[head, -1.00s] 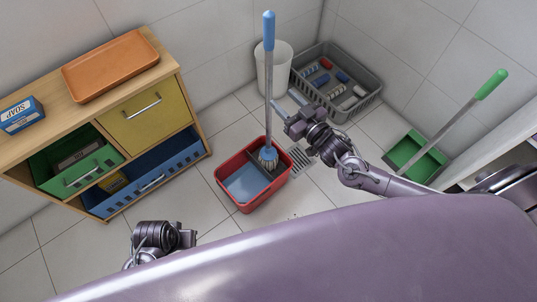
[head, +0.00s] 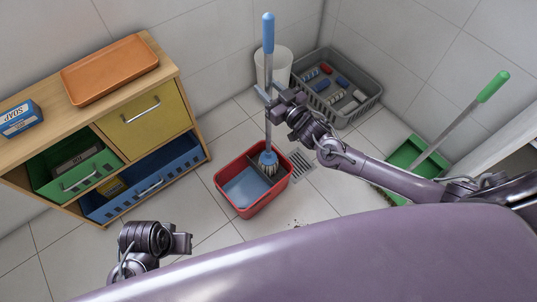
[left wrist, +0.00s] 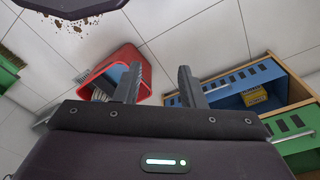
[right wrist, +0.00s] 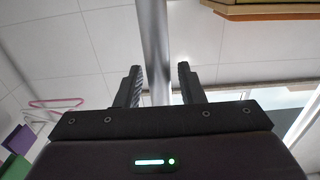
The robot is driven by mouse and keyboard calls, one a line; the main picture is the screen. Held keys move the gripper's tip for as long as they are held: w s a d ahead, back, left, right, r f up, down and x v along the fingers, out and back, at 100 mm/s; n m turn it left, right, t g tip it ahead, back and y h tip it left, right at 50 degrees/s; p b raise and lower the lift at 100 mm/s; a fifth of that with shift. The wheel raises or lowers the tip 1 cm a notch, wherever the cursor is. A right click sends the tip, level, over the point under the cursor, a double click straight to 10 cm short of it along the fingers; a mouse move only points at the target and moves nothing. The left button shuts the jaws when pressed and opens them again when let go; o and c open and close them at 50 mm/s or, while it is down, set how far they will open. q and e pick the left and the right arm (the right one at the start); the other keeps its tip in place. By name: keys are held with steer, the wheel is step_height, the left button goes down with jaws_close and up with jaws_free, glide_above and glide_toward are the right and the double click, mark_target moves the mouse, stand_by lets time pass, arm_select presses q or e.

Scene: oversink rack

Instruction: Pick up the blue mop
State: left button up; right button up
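The blue mop (head: 268,72) stands upright in the red bucket (head: 222,193), its blue grip on top and its grey-blue head in the bucket. My right gripper (head: 267,95) is at the mop's metal pole, below the blue grip. In the right wrist view the pole (right wrist: 154,45) passes between the open fingers (right wrist: 160,85), with a gap on the right side. Contact with the left finger is hard to tell. My left gripper (head: 185,242) is open and empty at the lower left. It also shows in the left wrist view (left wrist: 158,85), with the bucket (left wrist: 105,62) beyond.
A wooden cabinet (head: 185,90) with drawers and an orange tray (head: 110,68) stands at left. A white bin (head: 283,62) and grey crate (head: 370,95) are behind my right gripper. A green dustpan (head: 405,152) is at right.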

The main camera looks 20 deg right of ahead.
jaws_close()
steer(key=shift+r, duration=0.15)
steer(key=shift+r, duration=0.1)
